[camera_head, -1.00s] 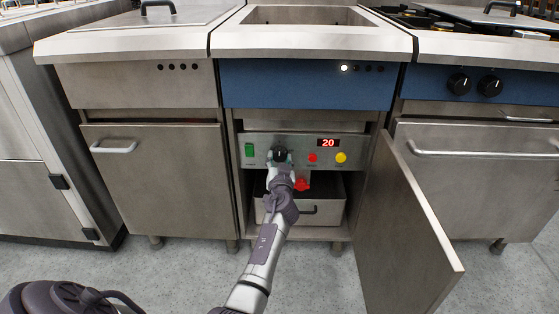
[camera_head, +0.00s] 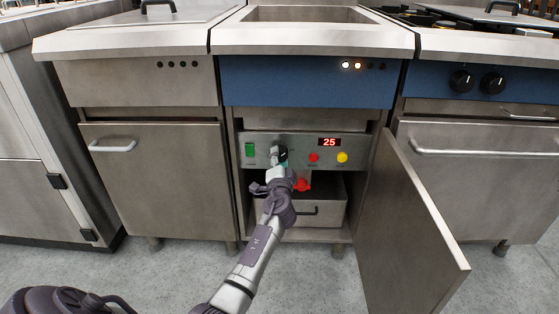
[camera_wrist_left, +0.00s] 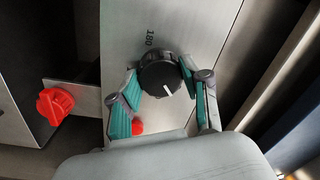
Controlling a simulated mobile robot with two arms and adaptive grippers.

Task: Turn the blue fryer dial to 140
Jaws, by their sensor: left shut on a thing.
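The blue fryer (camera_head: 290,82) stands in the middle with its lower door open. Inside is a steel control panel (camera_head: 300,140) with a black dial (camera_head: 281,153) and a red display (camera_head: 329,142) reading 25. My left gripper (camera_head: 278,160) is at the dial. In the left wrist view its teal-padded fingers (camera_wrist_left: 160,88) are shut around the black dial (camera_wrist_left: 158,75). The dial's white pointer line points down and right in that view. The mark 180 shows on the panel beside it; other marks are hidden. My right gripper is not in view.
The open door (camera_head: 408,225) stands to the right of my left arm. A green switch (camera_head: 250,150), a red light (camera_head: 313,157) and a yellow light (camera_head: 342,157) flank the dial. A red valve handle (camera_head: 302,184) and a drawer-like pan (camera_head: 325,211) sit below.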

